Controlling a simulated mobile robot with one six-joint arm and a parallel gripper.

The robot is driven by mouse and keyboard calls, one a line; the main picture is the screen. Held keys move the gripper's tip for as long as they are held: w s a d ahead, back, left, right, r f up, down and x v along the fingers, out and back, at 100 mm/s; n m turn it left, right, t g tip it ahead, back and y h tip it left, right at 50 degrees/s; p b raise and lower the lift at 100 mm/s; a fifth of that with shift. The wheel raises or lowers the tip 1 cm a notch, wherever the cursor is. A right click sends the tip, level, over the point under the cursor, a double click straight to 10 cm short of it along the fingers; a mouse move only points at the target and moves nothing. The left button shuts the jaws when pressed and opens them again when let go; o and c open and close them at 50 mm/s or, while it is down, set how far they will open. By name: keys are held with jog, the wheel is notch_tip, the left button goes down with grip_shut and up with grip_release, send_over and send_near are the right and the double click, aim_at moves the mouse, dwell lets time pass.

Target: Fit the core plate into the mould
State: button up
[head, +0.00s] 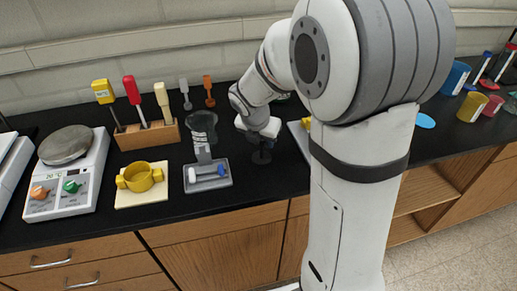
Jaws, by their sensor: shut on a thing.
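My gripper (262,154) is small and dark in the head view, low over the black bench just left of my big white arm. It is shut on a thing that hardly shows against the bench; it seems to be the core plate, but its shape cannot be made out. A pale grey plate or board (299,137) lies just right of the gripper, mostly hidden behind my arm, with a bit of yellow at its far end. I cannot tell whether this is the mould. No gap between the gripper and the bench can be judged.
Left of the gripper are a grey tray (231,181) with a blue-and-white piece, a yellow two-handled ring (140,177) on a cream board, a wooden tool rack (149,135) and a scale (68,172). Coloured cups (471,106) stand far right. The bench's front strip is clear.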

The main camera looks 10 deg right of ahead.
jog(key=shift+r, duration=0.1)
notch_tip(320, 180, up, 10)
jog(key=shift+f, duration=0.1)
dwell(0.4)
